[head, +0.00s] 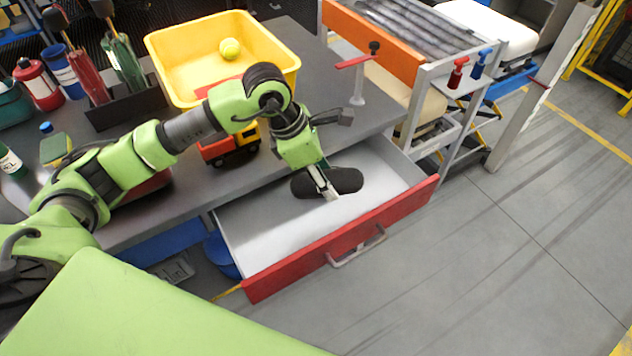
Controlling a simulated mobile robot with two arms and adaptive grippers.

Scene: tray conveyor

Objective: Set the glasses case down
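The glasses case (347,181) is a dark, long, rounded shape in the open drawer area of the head view. My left gripper (324,184) reaches down over its middle, with a pale finger across the near side. The gripper appears shut on the case; the far finger is hidden. The case is over the white floor of the drawer (275,240). I cannot tell whether it touches that floor. My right gripper is not in view.
The drawer's red front (345,240) with a handle is pulled out from the grey workbench (330,140). The drawer's right end is bare.

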